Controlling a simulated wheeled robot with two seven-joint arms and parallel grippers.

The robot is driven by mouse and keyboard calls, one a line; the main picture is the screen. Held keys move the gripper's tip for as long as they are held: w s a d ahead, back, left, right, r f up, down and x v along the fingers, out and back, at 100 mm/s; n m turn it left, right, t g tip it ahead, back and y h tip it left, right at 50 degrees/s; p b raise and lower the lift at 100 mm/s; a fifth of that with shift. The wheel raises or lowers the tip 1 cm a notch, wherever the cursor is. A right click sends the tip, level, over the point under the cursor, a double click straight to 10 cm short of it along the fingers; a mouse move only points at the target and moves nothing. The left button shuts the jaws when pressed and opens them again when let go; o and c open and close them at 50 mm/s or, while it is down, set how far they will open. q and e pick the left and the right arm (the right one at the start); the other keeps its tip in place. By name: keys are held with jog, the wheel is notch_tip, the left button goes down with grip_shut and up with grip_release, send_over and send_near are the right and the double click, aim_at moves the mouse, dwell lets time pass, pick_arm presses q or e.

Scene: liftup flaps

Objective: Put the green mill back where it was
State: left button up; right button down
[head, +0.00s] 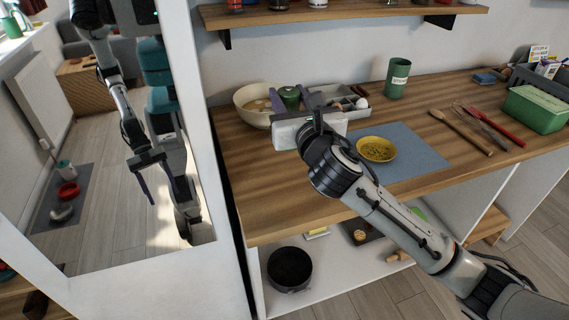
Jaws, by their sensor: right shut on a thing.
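My right gripper (289,98) reaches in from the lower right over the back left of the wooden counter. Its purple fingers are shut on the green mill (290,95), whose dark green top shows between them. The mill's lower part is hidden behind the pale gripper body, so I cannot tell whether it touches the counter. It is between a cream bowl (246,97) and a grey tray (350,95). My left gripper does not show directly. A mirror at the left shows a robot's arm and gripper as a reflection.
A yellow bowl (377,149) stands on a blue-grey mat (425,153). A green labelled canister (397,78) stands behind it. A wooden spoon (460,131), whisk and red utensil lie right, near a green box (535,108). A wall shelf (350,13) hangs above. A black pot (289,268) sits below.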

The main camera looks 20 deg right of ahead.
notch_tip(320, 180, down, 5)
jog(key=shift+f+b, duration=0.2)
jog(key=shift+b, duration=0.3)
notch_tip(320, 180, down, 4)
jog(key=shift+f+b, duration=0.1)
jog(key=shift+b, duration=0.4)
jog(key=c, duration=1.2)
grip_release()
jog(key=shift+f, duration=0.1)
jog(key=shift+o, duration=0.2)
jog(key=s, duration=1.2)
jog(key=shift+a, duration=0.2)
